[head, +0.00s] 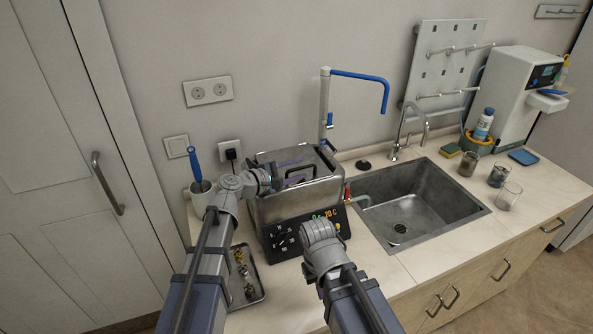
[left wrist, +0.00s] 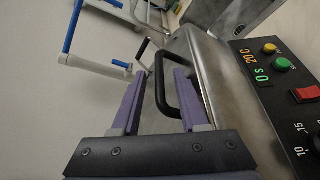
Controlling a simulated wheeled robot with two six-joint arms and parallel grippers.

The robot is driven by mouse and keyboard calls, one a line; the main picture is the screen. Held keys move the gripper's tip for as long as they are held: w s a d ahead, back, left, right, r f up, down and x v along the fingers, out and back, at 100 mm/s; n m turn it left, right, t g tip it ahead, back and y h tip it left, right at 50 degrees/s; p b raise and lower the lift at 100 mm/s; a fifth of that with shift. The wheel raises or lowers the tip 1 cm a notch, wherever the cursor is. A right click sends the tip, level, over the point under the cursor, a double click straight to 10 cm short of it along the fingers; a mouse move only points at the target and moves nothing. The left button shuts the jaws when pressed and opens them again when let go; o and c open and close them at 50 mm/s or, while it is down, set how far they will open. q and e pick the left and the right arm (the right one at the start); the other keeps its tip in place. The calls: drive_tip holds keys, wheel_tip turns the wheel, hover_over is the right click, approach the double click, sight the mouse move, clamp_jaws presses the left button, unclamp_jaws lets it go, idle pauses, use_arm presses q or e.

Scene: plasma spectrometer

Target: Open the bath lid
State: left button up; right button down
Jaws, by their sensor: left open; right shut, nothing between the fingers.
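The bath (head: 299,203) is a steel box on the counter with a black control panel and a lit display. Its steel lid (head: 322,158) lies shut on top and carries a black loop handle (head: 300,170). My left gripper (head: 291,172) is at the lid, its jaws open. In the left wrist view its two purple fingers (left wrist: 158,82) stand apart, with the black handle (left wrist: 163,88) between them; I cannot tell whether they touch it. My right gripper (head: 319,231) is in front of the bath panel, shut and empty, its fingertips hidden.
A sink (head: 424,200) with a faucet is right of the bath. A stand with a blue arm (head: 360,77) rises behind it. A mug with a blue-handled tool (head: 197,170) and a tray of small parts (head: 246,281) are at left. Glass beakers (head: 507,195) stand at right.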

use_arm(q)
clamp_jaws()
idle(1.4)
